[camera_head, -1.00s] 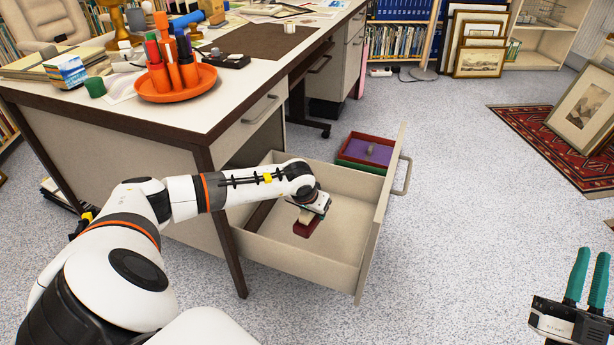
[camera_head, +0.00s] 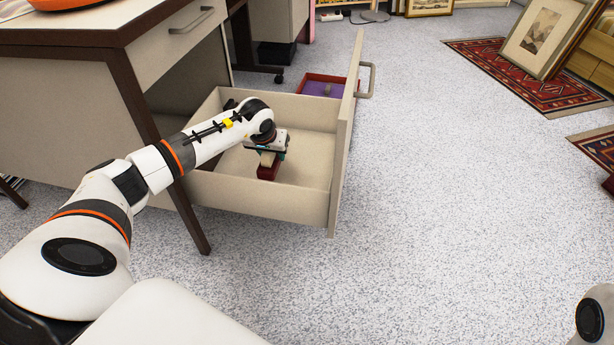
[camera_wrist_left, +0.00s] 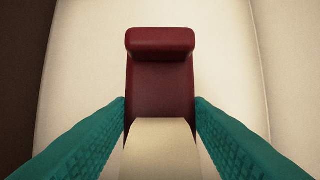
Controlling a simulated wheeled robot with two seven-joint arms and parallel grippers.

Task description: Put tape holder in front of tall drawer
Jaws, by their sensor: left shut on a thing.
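The tape holder (camera_head: 268,171) is dark red with a pale part at one end, and it is inside the open tall drawer (camera_head: 273,204). In the left wrist view the tape holder (camera_wrist_left: 160,82) lies between my teal fingers, which touch its sides. My left gripper (camera_head: 268,157) reaches down into the drawer and is shut on the tape holder. Whether the holder still touches the drawer floor I cannot tell. The drawer is pulled far out of the desk, its front panel (camera_head: 345,130) on the right. My right gripper is out of view; only a piece of my right arm shows at the lower right.
A red tray with purple inside (camera_head: 322,87) stands on the floor behind the drawer. The desk (camera_head: 60,75) is at the left. Patterned rugs (camera_head: 500,75) and a framed print (camera_head: 543,38) are at the upper right. The grey carpet (camera_head: 440,200) right of the drawer is clear.

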